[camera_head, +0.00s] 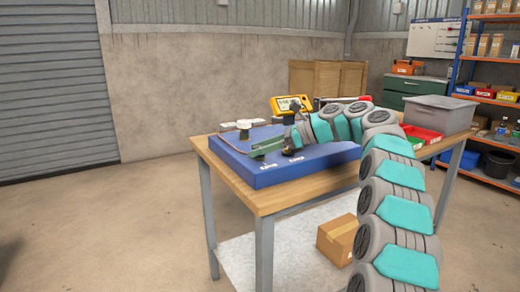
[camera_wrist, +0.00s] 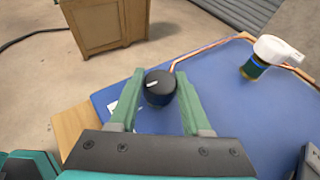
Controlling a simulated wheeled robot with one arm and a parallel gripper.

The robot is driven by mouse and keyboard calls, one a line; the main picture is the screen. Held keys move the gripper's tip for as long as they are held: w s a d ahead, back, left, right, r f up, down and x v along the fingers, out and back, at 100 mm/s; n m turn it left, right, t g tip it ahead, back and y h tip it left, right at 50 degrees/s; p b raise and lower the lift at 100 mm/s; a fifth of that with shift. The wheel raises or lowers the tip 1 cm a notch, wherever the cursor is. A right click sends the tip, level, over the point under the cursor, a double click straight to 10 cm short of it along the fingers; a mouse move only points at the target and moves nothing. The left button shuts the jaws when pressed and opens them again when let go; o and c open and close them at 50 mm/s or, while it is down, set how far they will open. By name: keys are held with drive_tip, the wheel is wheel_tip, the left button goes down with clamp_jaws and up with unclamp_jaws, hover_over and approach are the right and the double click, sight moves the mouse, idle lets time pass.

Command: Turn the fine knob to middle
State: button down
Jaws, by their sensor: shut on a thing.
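The black round knob (camera_wrist: 159,88) sits between the two green fingers of my gripper (camera_wrist: 160,76) in the wrist view. My gripper is shut on it. A short white pointer line on its top points to the left and slightly up in that view. In the head view my gripper (camera_head: 268,147) is low over the blue base (camera_head: 300,168), and the knob is hard to make out behind the fingers. White lettering on the front of the base is too small to read surely.
A white-topped part (camera_wrist: 278,50) stands on the base, with a copper line beside it. A yellow meter (camera_head: 290,105) is behind my arm. A grey bin (camera_head: 438,112) and a red tray (camera_head: 422,133) stand on the table's right. A carton (camera_head: 338,240) is below.

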drive_tip(key=shift+n+g, duration=0.4)
drive_tip(key=shift+g, duration=0.1)
idle(0.5)
drive_tip(key=shift+c, duration=1.8)
unclamp_jaws()
